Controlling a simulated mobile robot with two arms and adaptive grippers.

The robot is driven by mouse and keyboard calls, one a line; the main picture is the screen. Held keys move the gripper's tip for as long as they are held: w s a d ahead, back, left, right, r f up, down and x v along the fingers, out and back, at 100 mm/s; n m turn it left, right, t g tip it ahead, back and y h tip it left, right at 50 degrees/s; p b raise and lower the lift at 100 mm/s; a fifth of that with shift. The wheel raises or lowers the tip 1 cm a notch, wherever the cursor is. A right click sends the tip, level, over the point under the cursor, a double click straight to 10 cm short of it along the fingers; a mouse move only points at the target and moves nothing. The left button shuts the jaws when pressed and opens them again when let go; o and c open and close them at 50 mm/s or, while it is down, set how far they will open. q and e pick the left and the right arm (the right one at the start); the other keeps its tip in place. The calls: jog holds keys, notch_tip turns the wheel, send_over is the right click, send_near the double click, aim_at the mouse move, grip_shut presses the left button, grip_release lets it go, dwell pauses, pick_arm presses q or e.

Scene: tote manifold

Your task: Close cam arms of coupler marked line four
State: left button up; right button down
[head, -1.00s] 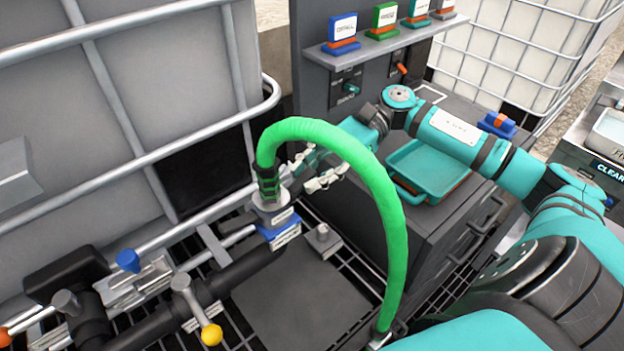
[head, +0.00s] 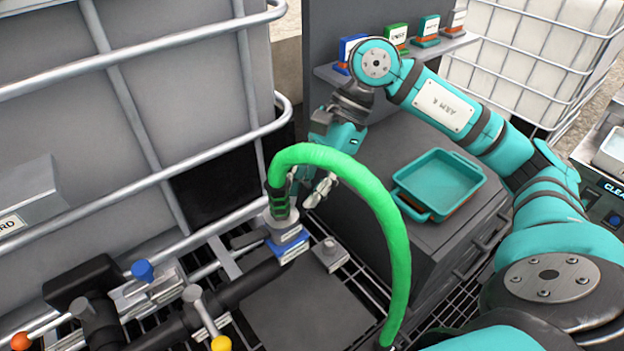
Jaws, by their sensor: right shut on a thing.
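A green hose (head: 398,240) arches up from a coupler (head: 281,215) with a dark ribbed collar and a silver body. Blue labels (head: 288,246) sit at its base; their text is too small to read. My right gripper (head: 306,188) points down from behind the hose, close to the coupler's right side. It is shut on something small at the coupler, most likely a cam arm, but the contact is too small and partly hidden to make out. The positions of the coupler's cam arms cannot be told. My left gripper is out of view.
A dark pipe manifold (head: 245,286) runs below, with blue- (head: 142,271) and yellow-knobbed (head: 221,343) valve handles. A caged tote (head: 170,80) stands left. A teal tray (head: 440,180) rests on the grey cabinet right. A shelf (head: 430,46) with coloured tags is behind.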

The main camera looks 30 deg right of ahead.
jog(key=shift+s+a+h, duration=0.1)
jog(key=shift+a+h, duration=0.05)
jog(key=shift+h, duration=0.25)
jog(key=c, duration=1.2)
grip_release()
jog(key=v, duration=1.2)
jog(key=shift+c, duration=0.9)
